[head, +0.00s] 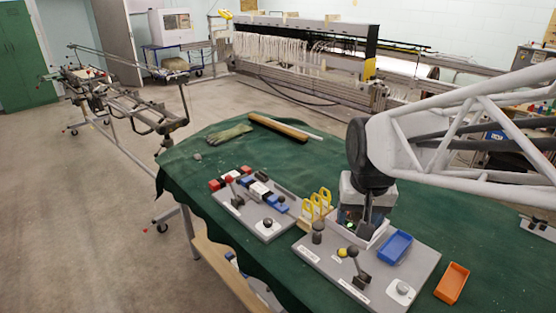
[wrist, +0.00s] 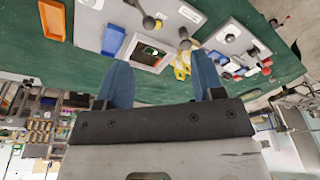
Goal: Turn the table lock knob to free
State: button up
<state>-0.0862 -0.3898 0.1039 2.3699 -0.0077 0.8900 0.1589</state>
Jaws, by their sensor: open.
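Two grey panels with knobs and levers lie on the green-covered table; their labels are too small to read, so I cannot tell which knob is the table lock. The near panel (head: 330,268) carries a dark upright knob (head: 317,232), a black-ball lever (head: 356,262), a yellow ball (head: 342,252) and a knob on a white plate (head: 402,288). The far-left panel (head: 262,232) has another knob on a white plate (head: 268,223). My gripper (head: 366,218) points down over the near panel's back part. Its blue fingers stand apart and empty in the wrist view (wrist: 160,72).
A blue tray (head: 394,248) stands right of my gripper, an orange tray (head: 452,283) beyond it. Yellow hooks (head: 316,204) stand to the left. Red and blue blocks sit on the far-left panel. A glove (head: 229,136) and a rod (head: 278,127) lie at the back.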

jog(key=w+a+f+g, duration=0.1)
jog(key=w+a+f, duration=0.25)
jog(key=w, duration=0.45)
jog(key=w+a+f, duration=0.3)
jog(key=w+a, duration=0.2)
jog(key=w, duration=0.2)
jog(key=m+g, duration=0.1)
send_over(268, 220)
jog(key=f, duration=1.3)
jog(key=shift+s+d, duration=0.2)
jog(key=shift+w+a+f, duration=0.15)
jog(key=shift+a+f, duration=0.1)
jog(key=shift+f, duration=0.05)
jog(key=shift+f, duration=0.1)
jog(key=shift+f, duration=3.8)
jog(key=c, duration=0.9)
